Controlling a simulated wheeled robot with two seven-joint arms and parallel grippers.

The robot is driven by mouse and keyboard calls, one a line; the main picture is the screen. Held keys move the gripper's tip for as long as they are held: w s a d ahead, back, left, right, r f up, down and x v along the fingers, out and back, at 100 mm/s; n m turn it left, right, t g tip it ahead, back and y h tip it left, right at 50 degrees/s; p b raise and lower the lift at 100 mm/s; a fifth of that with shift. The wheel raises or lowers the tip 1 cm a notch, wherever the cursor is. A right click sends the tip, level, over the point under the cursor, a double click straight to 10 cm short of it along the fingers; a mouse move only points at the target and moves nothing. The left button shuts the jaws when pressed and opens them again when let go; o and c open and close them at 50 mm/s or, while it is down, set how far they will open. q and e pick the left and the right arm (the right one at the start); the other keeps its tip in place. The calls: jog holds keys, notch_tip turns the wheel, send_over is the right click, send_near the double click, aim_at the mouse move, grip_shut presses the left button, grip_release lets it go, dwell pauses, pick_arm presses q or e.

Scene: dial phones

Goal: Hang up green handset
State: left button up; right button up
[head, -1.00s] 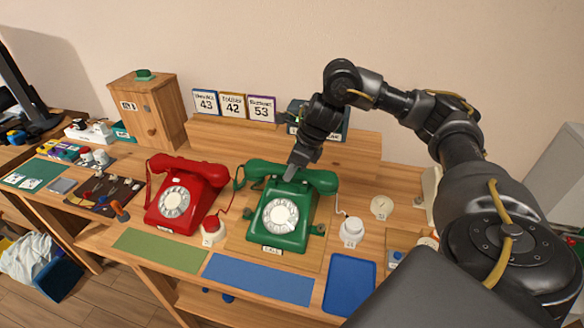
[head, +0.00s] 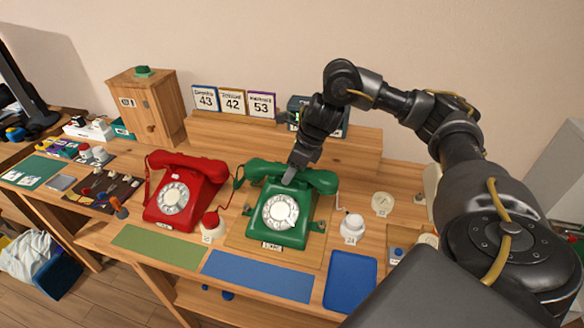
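The green dial phone (head: 285,213) stands on a wooden board on the desk, right of the red phone. Its green handset (head: 320,180) lies across the top of the phone, at the cradle. My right gripper (head: 291,176) points down at the middle of the handset, with its fingertips at or just in front of the grip. Whether it is shut on the handset cannot be told, as the fingers are small and overlap. Whether the handset is fully seated is partly hidden by the gripper. My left gripper is not in view.
The red phone (head: 179,194) with its handset on top stands to the left. A red-topped button (head: 212,224) and a white-topped button (head: 352,227) flank the green phone. Number cards (head: 232,101) stand on the shelf behind. Blue (head: 258,277) and green mats lie in front.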

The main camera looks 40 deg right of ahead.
jog(key=shift+r, duration=0.2)
jog(key=p+v, duration=0.2)
jog(key=v, duration=0.3)
jog(key=shift+r, duration=0.15)
jog(key=p+v, duration=0.1)
jog(key=v, duration=0.3)
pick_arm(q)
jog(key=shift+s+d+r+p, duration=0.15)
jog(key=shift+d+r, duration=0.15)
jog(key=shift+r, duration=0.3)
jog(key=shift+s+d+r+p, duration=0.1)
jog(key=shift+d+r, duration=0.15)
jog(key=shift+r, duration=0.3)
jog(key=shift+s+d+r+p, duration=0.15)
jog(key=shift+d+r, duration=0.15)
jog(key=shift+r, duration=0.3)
pick_arm(e)
jog(key=shift+s+d+r, duration=0.15)
jog(key=shift+s+r, duration=0.1)
jog(key=shift+r, duration=0.2)
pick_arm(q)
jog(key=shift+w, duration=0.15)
